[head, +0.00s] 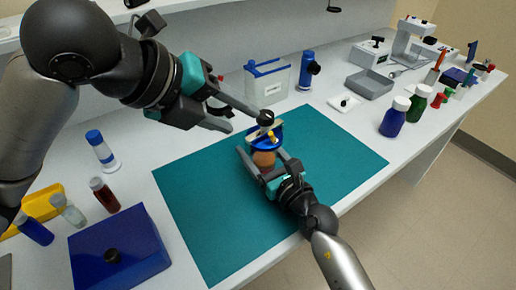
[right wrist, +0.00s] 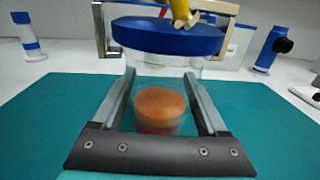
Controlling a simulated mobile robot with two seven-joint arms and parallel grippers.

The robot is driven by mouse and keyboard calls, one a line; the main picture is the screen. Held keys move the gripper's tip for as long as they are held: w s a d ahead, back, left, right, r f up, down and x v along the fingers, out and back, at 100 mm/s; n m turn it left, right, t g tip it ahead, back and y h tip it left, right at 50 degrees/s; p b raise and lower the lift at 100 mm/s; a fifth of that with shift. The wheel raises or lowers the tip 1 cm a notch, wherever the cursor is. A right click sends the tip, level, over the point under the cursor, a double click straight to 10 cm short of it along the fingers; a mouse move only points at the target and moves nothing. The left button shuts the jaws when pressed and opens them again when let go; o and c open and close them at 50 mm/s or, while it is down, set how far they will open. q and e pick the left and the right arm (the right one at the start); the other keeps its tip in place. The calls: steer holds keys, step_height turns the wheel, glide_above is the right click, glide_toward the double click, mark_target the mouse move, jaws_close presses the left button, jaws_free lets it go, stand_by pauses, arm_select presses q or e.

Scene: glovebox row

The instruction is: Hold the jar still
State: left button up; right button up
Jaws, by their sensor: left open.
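The jar (right wrist: 160,78) is clear, with a blue lid (right wrist: 168,37) and an orange layer above a dark reddish one inside. It stands upright on the teal mat (head: 212,215), and its lid also shows in the head view. A yellow piece (right wrist: 181,12) is on top of the lid, and pale bracket-like parts flank the lid. My right gripper (right wrist: 160,85) has its two fingers along opposite sides of the jar body, seemingly against it, below the lid. My left gripper (head: 246,122) is open, above and left of the lid, with one fingertip close to the lid.
A white container with a blue handle (head: 267,82) and a blue device (head: 307,70) stand behind the mat. A blue box (head: 120,248) and several vials are at left. A grey tray (head: 370,84) and blue and green bottles (head: 394,117) are at right. The mat's front left is clear.

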jaws_close()
stand_by(0.4)
stand_by(0.9)
